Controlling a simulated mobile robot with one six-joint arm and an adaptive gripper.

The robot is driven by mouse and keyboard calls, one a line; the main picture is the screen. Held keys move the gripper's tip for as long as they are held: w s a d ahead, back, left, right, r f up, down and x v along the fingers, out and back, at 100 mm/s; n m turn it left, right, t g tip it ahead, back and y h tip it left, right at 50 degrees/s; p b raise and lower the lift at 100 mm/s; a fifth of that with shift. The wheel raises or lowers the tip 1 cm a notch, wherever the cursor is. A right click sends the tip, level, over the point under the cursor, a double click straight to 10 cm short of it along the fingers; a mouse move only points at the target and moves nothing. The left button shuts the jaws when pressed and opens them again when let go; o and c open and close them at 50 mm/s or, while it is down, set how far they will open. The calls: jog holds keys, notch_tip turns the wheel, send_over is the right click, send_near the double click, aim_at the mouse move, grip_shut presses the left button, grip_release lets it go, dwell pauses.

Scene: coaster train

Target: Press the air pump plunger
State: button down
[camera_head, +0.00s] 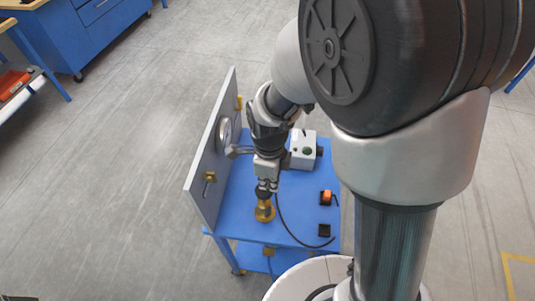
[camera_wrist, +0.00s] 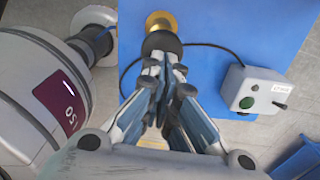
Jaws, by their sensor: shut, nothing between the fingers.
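The air pump is a brass body (camera_head: 264,211) with a dark round plunger knob (camera_head: 264,192) on top, standing upright on the blue table. In the wrist view the dark knob (camera_wrist: 161,42) is right at my fingertips, with the brass flange (camera_wrist: 161,21) beyond it. My gripper (camera_head: 266,183) points down above the knob. Its fingers are shut with nothing between them, and the fingertips (camera_wrist: 163,68) overlap the knob's edge. I cannot tell whether they touch it. The lower shaft of the plunger is hidden.
A grey upright panel (camera_head: 207,160) with a gauge (camera_head: 224,133) and brass fittings stands left of the pump. A white control box (camera_head: 303,150) with a green button sits behind. A black cable (camera_head: 288,228) curves beside the pump. An orange-black part (camera_head: 327,198) lies right.

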aim_at(269, 194)
jog(key=shift+f, duration=0.55)
notch_tip(269, 194, down, 6)
jog(key=b, duration=0.4)
jog(key=shift+s+r, duration=0.15)
